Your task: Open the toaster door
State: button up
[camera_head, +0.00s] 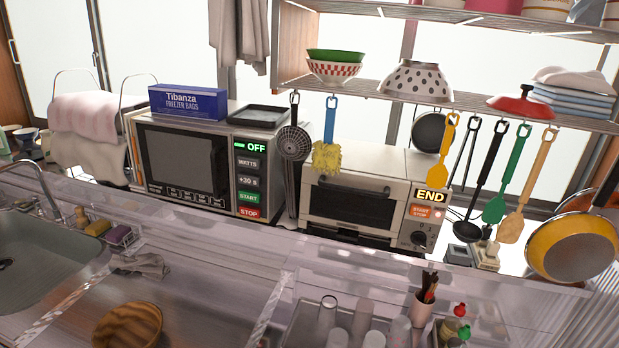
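The toaster (402,165) is a cream toaster oven behind the counter, right of the microwave. Its door (349,205) has a dark window with a handle bar (355,185) along the top, and it looks shut. An orange start/stop button and a dark knob (420,238) sit on its right side, under an "END" label. A blue-handled yellow brush (327,156) hangs in front of its upper left, and a yellow utensil (443,155) hangs in front of its right side. My gripper is not in view.
A microwave (188,162) with a blue freezer-bag box (188,102) on top stands left. A skimmer (292,145) hangs between the appliances. More utensils and pans (572,247) hang right. Glasses (364,320) and a cup of sticks (424,311) stand on the near counter.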

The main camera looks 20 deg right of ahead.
aim_at(370, 204)
jog(key=z, duration=0.3)
jog(key=i, duration=1.05)
jog(key=z, duration=0.8)
